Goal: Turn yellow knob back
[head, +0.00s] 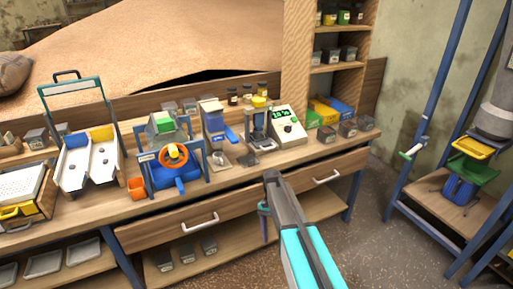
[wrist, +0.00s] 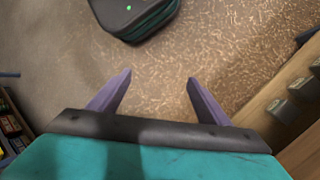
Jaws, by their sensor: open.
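A blue device (head: 176,172) with an orange handwheel (head: 173,156) stands on the bench. A pale meter (head: 287,124) with a green display and a dark dial stands to its right. My gripper (wrist: 160,80) is open and empty, its purple fingers over bare floor in the wrist view. In the head view it is in front of the bench, below the top, with the fingers partly hidden.
The workbench (head: 240,178) has drawers with pale handles and a lower shelf. A two-channel tray stand (head: 88,160) is at its left. A blue-framed elevator (head: 438,120) with yellow and green trays stands at right. Open floor (head: 375,240) lies between them.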

